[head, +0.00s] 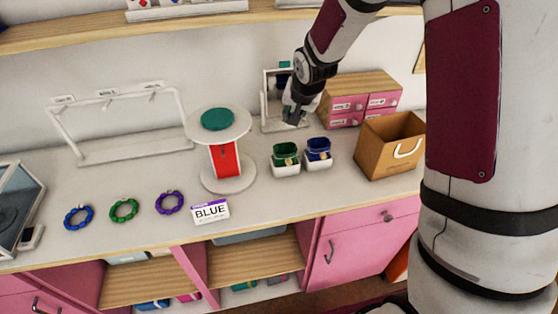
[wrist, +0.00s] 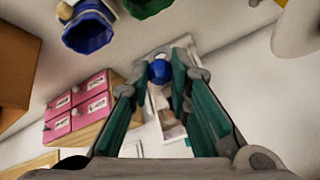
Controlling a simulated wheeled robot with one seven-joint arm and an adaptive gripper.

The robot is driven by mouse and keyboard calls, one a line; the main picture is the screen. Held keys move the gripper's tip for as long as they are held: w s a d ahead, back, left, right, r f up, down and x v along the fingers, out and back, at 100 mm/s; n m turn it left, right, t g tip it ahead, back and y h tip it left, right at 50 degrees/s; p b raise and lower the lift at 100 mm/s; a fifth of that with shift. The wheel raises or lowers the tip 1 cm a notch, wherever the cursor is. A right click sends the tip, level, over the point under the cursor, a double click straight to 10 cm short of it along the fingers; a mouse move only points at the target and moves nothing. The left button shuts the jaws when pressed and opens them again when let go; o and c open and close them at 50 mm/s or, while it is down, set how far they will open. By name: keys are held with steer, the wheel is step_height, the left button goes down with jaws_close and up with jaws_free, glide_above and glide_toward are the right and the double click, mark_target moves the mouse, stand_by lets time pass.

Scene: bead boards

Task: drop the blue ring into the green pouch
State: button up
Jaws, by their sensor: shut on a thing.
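My gripper (head: 294,116) hangs above and just behind the green pouch (head: 285,150). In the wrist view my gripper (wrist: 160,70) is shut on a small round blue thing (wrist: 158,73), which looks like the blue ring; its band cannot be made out. In the head view I cannot make it out at the fingertips. The green pouch stands open in a white holder, left of a blue pouch (head: 318,146) in a like holder. In the wrist view the green pouch (wrist: 147,5) is cut off at the top edge, beside the blue pouch (wrist: 88,32).
A brown paper bag (head: 377,157) and pink drawers (head: 347,104) stand to the right. A white frame stand (head: 266,101) is behind my gripper. Left are a round stand (head: 243,129), a BLUE card (head: 210,212), and blue (head: 78,217), green (head: 124,209) and purple (head: 169,202) bead loops.

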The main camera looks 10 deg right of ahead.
steer(key=shift+f+b, duration=0.95)
steer(key=shift+f, duration=1.75)
steer(key=o, duration=0.9)
steer(key=shift+r, duration=0.1)
steer(key=v, duration=1.1)
steer(key=shift+s+r, duration=0.25)
steer(key=shift+r, duration=0.05)
